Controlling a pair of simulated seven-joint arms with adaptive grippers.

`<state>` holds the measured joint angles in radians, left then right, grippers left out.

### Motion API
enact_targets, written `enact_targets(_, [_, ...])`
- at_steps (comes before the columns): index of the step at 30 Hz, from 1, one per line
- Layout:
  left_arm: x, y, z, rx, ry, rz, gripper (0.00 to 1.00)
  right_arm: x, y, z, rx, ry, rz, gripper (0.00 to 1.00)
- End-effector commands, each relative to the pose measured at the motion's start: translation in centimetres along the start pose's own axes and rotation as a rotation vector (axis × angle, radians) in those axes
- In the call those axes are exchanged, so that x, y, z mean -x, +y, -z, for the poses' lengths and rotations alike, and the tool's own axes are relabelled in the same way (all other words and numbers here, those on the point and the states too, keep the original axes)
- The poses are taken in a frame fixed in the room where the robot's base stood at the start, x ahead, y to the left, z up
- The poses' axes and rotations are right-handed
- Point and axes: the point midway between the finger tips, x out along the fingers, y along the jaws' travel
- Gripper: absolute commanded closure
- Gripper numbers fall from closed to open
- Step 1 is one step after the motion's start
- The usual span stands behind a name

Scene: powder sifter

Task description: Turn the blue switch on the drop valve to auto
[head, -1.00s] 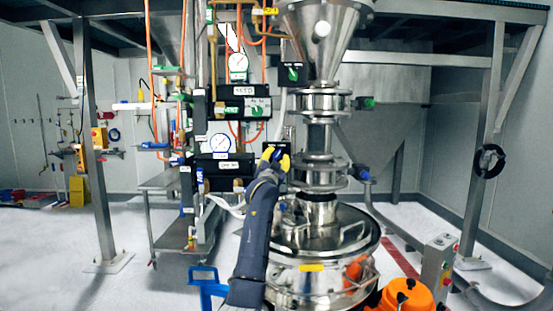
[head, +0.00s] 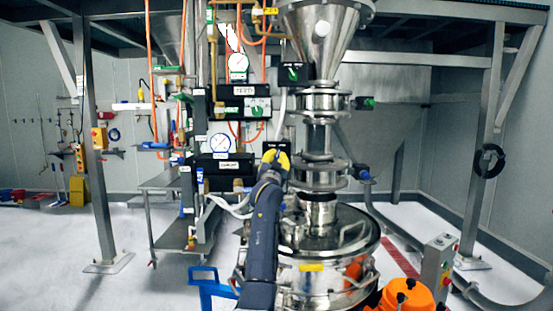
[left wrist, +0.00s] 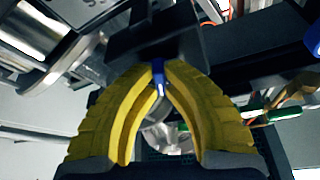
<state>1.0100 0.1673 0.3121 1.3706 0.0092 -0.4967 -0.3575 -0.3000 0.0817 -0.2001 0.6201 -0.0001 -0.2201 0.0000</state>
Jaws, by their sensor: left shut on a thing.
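The blue switch (left wrist: 158,68) sits on the face of a black box, the drop valve's control box (left wrist: 160,35), in the left wrist view. My left gripper's yellow fingers (left wrist: 157,85) are shut on the blue switch, one finger on each side. In the head view the left gripper (head: 275,157) is at the small black box (head: 277,147), left of the steel valve column (head: 319,140). The fingers hide the switch there, and its exact setting cannot be read. My right gripper is not in view.
A black box with a green switch (head: 293,73) is above, beside the steel hopper (head: 322,35). Black panels with gauges (head: 220,142) stand close on the left. A round steel vessel (head: 325,250) and an orange object (head: 407,297) are below. Open floor lies at left.

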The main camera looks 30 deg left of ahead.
Motion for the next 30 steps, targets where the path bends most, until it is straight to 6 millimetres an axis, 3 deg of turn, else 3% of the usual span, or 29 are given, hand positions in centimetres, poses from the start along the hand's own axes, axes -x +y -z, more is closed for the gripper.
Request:
enact_targets(18, [-0.05, 0.26, 0.28, 0.528, 0.001, 0.215, 1.00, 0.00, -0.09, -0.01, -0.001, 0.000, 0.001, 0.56])
enact_targets(30, [-0.08, 0.13, 0.29, 0.754, 0.002, 0.310, 1.00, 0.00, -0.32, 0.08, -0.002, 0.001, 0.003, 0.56])
